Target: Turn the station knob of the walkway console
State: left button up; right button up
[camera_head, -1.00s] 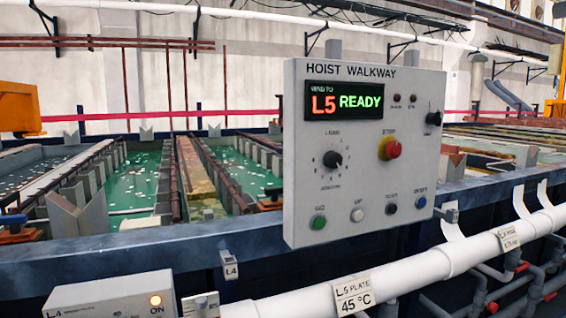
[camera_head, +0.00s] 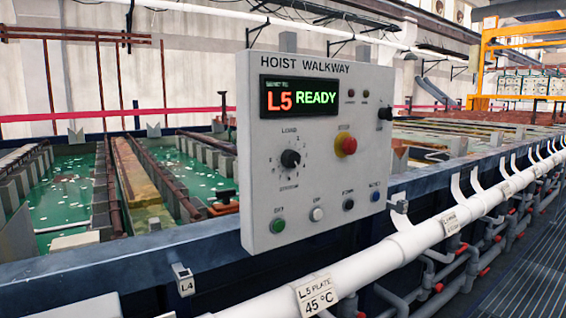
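The walkway console (camera_head: 318,150) is a light grey upright box marked "HOIST WALKWAY", standing at the middle of the view above the tank edge. Its display (camera_head: 299,97) reads "L5 READY". A black round station knob (camera_head: 290,158) sits at the left middle of the panel, inside a ring of small marks. A red stop button (camera_head: 346,145) on a yellow base is to its right. A smaller black switch (camera_head: 385,113) is at the upper right. A bottom row holds a green button (camera_head: 278,226), a white one, a dark one and a blue one. Neither gripper shows.
A thick white pipe (camera_head: 400,250) runs along the front below the console, with an "L5 PLATE 45 °C" tag (camera_head: 318,294). Tanks of green liquid (camera_head: 65,195) lie behind the dark blue rail (camera_head: 120,258). A grated walkway (camera_head: 500,275) is at the lower right.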

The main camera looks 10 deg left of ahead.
aim_at(289, 158)
jog(key=k, duration=0.5)
jog(key=u, duration=1.85)
jog(key=i, duration=0.9)
jog(key=z, duration=1.2)
